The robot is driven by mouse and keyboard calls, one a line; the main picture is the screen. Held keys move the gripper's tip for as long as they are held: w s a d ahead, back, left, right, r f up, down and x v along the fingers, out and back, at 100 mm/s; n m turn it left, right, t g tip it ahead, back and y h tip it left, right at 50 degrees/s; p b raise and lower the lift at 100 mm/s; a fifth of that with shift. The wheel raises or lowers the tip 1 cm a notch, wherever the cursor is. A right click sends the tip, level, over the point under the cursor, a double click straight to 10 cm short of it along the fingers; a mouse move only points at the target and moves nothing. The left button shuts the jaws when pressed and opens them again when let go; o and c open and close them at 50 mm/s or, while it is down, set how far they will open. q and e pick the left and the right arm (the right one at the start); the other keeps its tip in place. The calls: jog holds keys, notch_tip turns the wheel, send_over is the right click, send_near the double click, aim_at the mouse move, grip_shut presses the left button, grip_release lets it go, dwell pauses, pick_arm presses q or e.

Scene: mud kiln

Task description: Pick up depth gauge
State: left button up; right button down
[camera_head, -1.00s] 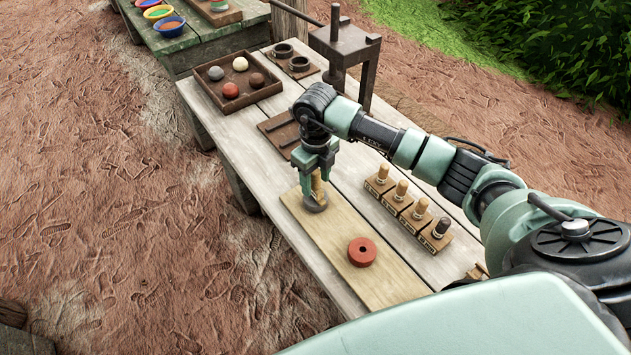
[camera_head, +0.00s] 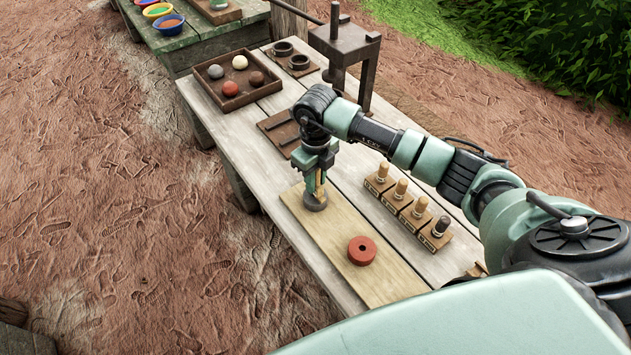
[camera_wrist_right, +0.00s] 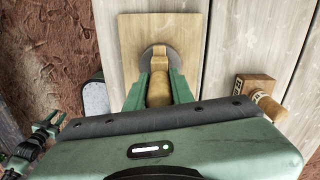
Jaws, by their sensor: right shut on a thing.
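The depth gauge, which I take to be the upright tool with a wooden handle and a round grey metal base (camera_head: 315,200), stands near the far end of a pale wooden board (camera_head: 372,284). My right gripper (camera_head: 317,181) points down over it, with its green fingers shut on the wooden handle. In the right wrist view, the handle (camera_wrist_right: 159,90) is between the fingers and the grey base lies beyond it, over the board. I cannot tell whether the base touches the board. A green and black part at the lower left there (camera_wrist_right: 42,130) looks like my left gripper; its jaws are unclear.
A red ring (camera_head: 361,251) lies on the board. Several wooden blocks with pegs (camera_head: 409,211) stand to the right. Beyond are a tray of balls (camera_head: 218,96), a dark slotted plate (camera_head: 275,130) and a metal press (camera_head: 345,45). The table's left edge is clear.

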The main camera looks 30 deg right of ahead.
notch_tip(320, 180, up, 14)
jog(key=b, duration=0.3)
jog(key=shift+b, duration=0.3)
notch_tip(320, 180, up, 5)
jog(key=shift+r, duration=0.2)
